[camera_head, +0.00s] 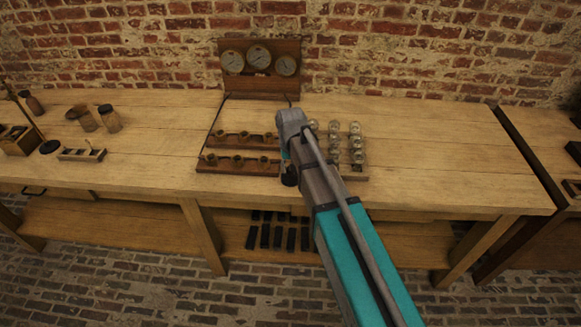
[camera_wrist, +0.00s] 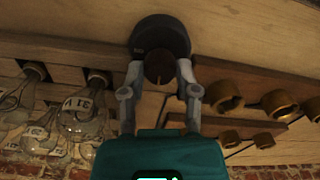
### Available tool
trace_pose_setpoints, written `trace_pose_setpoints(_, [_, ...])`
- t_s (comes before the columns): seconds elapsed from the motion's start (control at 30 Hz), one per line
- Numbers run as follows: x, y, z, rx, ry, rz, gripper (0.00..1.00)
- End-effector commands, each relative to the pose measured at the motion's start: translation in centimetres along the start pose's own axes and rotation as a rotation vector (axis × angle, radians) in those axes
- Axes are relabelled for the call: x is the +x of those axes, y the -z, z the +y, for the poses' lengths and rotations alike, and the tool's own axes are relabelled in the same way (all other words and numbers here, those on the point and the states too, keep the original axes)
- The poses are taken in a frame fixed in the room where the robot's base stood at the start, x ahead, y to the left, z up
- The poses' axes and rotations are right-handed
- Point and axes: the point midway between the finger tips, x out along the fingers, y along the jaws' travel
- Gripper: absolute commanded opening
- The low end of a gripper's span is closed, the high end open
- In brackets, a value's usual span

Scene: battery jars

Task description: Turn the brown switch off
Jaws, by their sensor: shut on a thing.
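The brown switch shows in the wrist view as a brown knob (camera_wrist: 158,66) on a dark round base (camera_wrist: 151,34). The base is fixed to a wooden surface. My gripper (camera_wrist: 159,74) has one finger on each side of the knob and is shut on it. A small pale mark shows on the knob's near end. In the head view my gripper (camera_head: 289,160) is low over the workbench (camera_head: 430,160), between the brass-ringed holders and the glass bulbs. A dark round part (camera_head: 290,177) shows below it; the rest of the switch is hidden behind my arm.
Wooden strips with brass-coloured round holders (camera_head: 238,162) lie to the left of my gripper. Rows of glass bulbs (camera_head: 356,142) stand close on its right. A panel with three dials (camera_head: 258,62) stands at the back. Jars (camera_head: 109,118) are far left. The bench's right part is clear.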

Motion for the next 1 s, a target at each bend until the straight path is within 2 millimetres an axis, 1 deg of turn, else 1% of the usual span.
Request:
trace_pose_setpoints(0.03, [0.06,-0.26,-0.01,-0.001,0.0,-0.006,0.47])
trace_pose_setpoints(0.1, [0.05,-0.23,0.0,-0.001,0.0,-0.005,0.6])
trace_pose_setpoints(0.2, [0.04,-0.17,0.0,0.0,0.0,-0.003,0.75])
trace_pose_setpoints(0.67, [0.0,-0.04,0.01,0.007,0.0,-0.001,0.75])
trace_pose_setpoints(0.87, [0.0,-0.03,0.01,0.051,0.0,-0.001,0.75])
trace_pose_setpoints(1.0, [0.0,-0.03,0.01,0.113,0.0,-0.001,0.75])
